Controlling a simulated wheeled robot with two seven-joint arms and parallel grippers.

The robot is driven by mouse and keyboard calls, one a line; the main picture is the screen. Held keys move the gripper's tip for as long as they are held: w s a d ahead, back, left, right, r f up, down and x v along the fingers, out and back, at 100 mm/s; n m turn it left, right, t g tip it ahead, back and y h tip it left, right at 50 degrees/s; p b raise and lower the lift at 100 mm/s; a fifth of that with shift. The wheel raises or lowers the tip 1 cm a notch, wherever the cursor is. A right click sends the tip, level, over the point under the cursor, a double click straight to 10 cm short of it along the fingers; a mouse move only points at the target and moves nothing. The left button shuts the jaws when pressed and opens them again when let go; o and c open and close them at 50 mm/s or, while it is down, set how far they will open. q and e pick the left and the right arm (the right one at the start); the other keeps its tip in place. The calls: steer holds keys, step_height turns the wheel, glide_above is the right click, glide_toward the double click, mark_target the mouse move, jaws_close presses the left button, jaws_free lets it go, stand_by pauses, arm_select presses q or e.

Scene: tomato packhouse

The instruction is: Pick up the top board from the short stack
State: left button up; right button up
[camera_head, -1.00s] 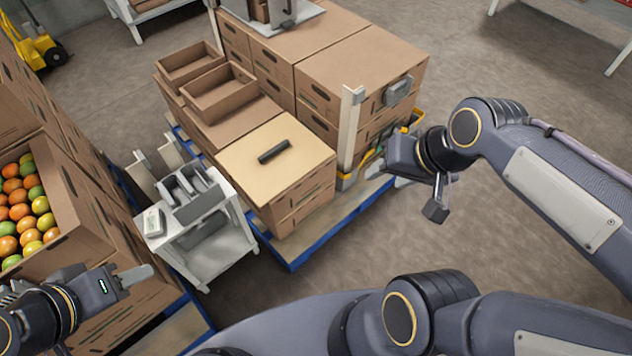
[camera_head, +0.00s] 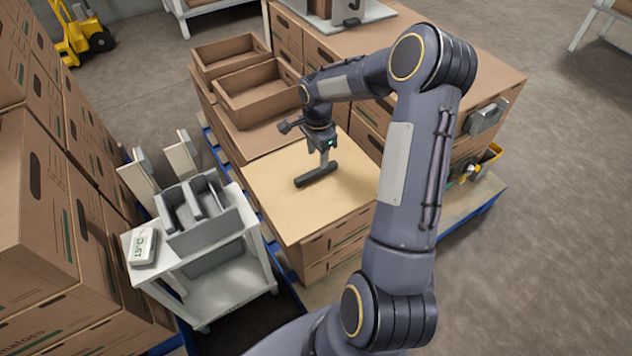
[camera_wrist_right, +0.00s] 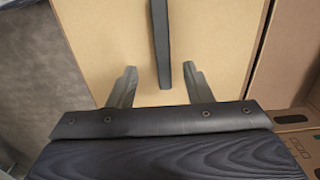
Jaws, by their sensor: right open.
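The top board (camera_head: 272,198) is a flat tan sheet lying on the short stack of cartons (camera_head: 335,245). A dark bar-shaped handle (camera_head: 312,178) sits on its middle. My right gripper (camera_head: 324,160) points down over the board at the handle. In the right wrist view, its two fingers (camera_wrist_right: 159,88) are open and apart, with the near end of the handle (camera_wrist_right: 161,45) between their tips and clear space on both sides. The board (camera_wrist_right: 98,30) fills the middle of that view. I cannot tell the fingertips' exact height above it. My left gripper is not in view.
Open empty cartons (camera_head: 255,90) stand behind the short stack, and a taller carton stack (camera_head: 480,70) behind right. A white cart (camera_head: 215,275) with grey holders and a small device stands left. Tall carton piles (camera_head: 45,200) line the left side.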

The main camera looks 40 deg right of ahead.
mark_target(316, 170)
steer(key=f+b, duration=0.1)
steer(key=f, duration=0.5)
steer(key=shift+w+f+b, duration=0.2)
steer(key=shift+b, duration=0.15)
steer(key=shift+c, duration=0.2)
jaws_close()
